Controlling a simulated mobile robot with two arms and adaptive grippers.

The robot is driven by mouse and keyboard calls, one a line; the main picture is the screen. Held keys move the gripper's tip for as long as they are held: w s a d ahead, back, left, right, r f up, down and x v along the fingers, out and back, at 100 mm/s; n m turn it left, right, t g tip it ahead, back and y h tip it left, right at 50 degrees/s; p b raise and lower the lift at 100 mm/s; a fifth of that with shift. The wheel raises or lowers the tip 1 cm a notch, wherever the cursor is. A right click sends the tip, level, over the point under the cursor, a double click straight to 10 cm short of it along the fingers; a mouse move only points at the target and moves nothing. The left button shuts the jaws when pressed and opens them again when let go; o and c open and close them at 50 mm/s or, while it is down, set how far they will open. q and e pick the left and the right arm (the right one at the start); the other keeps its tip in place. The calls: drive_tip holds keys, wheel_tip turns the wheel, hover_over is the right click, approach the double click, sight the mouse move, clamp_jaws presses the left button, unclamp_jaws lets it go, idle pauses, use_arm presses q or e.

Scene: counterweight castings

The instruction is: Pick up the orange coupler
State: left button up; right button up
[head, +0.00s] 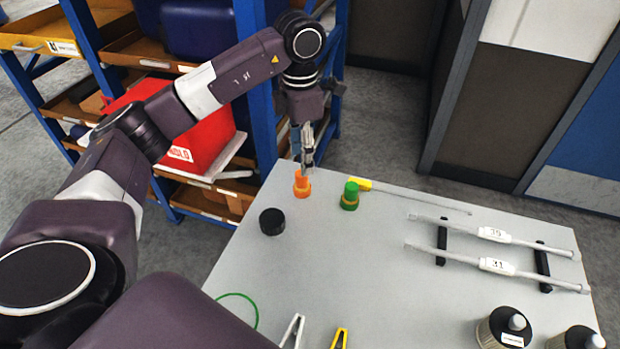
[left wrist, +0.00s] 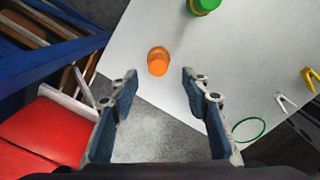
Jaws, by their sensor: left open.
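The orange coupler (head: 302,184) stands upright near the table's far left corner. My left gripper (head: 307,165) points down just above and behind it in the head view. In the left wrist view the coupler (left wrist: 158,62) shows beyond the gap between the two fingers of my left gripper (left wrist: 156,88), which are wide apart with nothing between them. I cannot tell from the frames that either finger touches the coupler. My right gripper is not in view.
A green coupler (head: 350,195) stands just right of the orange one, by a yellow-handled rod (head: 362,185). A black round piece (head: 272,221) is nearer. Two labelled rods (head: 497,266) lie on black rests at right. A blue rack (head: 262,120) stands behind the table's left edge.

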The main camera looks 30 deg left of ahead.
sight(302, 182)
use_arm(q)
wheel_tip(302, 182, down, 6)
drive_tip(key=shift+w+a+r+p, duration=0.1)
drive_tip(key=shift+w+r+p, duration=0.1)
drive_tip(key=shift+p, duration=0.7)
drive_tip(key=shift+f, duration=0.45)
clamp_jaws()
